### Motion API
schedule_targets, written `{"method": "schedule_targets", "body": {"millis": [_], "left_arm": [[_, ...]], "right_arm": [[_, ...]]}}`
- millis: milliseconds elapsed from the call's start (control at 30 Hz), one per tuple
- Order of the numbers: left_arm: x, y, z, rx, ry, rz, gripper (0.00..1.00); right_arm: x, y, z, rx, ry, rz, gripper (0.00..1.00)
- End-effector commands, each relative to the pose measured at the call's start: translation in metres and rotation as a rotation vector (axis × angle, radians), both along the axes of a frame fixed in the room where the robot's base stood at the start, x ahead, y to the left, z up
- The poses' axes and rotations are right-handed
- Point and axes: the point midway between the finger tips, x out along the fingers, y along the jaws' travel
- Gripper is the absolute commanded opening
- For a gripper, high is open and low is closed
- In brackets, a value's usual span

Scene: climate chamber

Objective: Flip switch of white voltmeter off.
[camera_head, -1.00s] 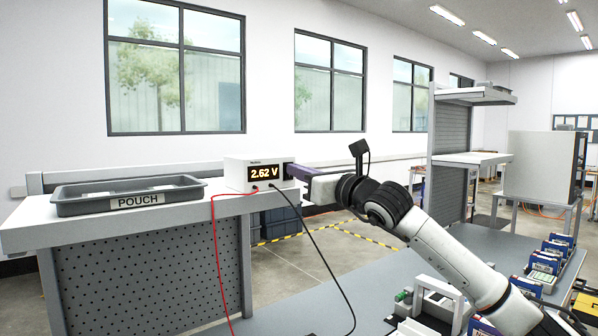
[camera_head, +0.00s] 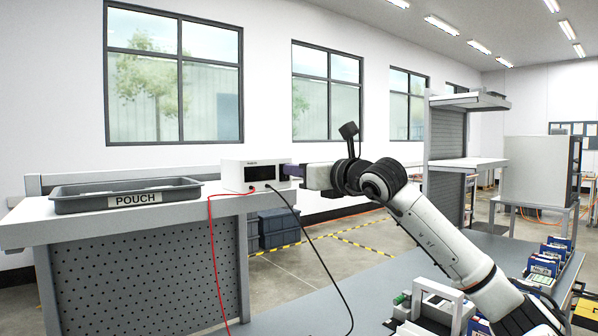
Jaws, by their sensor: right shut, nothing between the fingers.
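The white voltmeter (camera_head: 233,177) stands near the right end of the grey workbench top. Its display (camera_head: 261,173) is dark and shows no reading. A red lead (camera_head: 212,235) and a black lead (camera_head: 312,244) run down from its front. My right gripper (camera_head: 290,171) is at the voltmeter's right side, its fingertips close to or touching the case. It is shut and holds nothing. The switch itself cannot be made out; the gripper probably covers it. My left gripper is not in view.
A grey tray labelled POUCH (camera_head: 70,206) lies on the bench (camera_head: 25,232) left of the voltmeter. Grey bins (camera_head: 277,228) stand on the floor behind. A lower grey table (camera_head: 395,270) at the right carries several boxed items (camera_head: 543,266).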

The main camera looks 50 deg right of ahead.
Motion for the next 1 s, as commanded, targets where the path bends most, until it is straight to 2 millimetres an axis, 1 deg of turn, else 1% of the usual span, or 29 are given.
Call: {"method": "schedule_targets", "body": {"millis": [33,800,1000], "left_arm": [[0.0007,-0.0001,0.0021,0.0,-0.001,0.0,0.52],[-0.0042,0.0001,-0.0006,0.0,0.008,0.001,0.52],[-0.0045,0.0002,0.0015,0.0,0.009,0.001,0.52]], "right_arm": [[-0.0042,-0.0045,0.0193,-0.01,-0.049,-0.006,0.0],[-0.005,-0.0052,0.0197,-0.01,-0.049,-0.008,0.0],[-0.0035,-0.0055,0.0207,-0.009,-0.049,-0.007,0.0]]}}
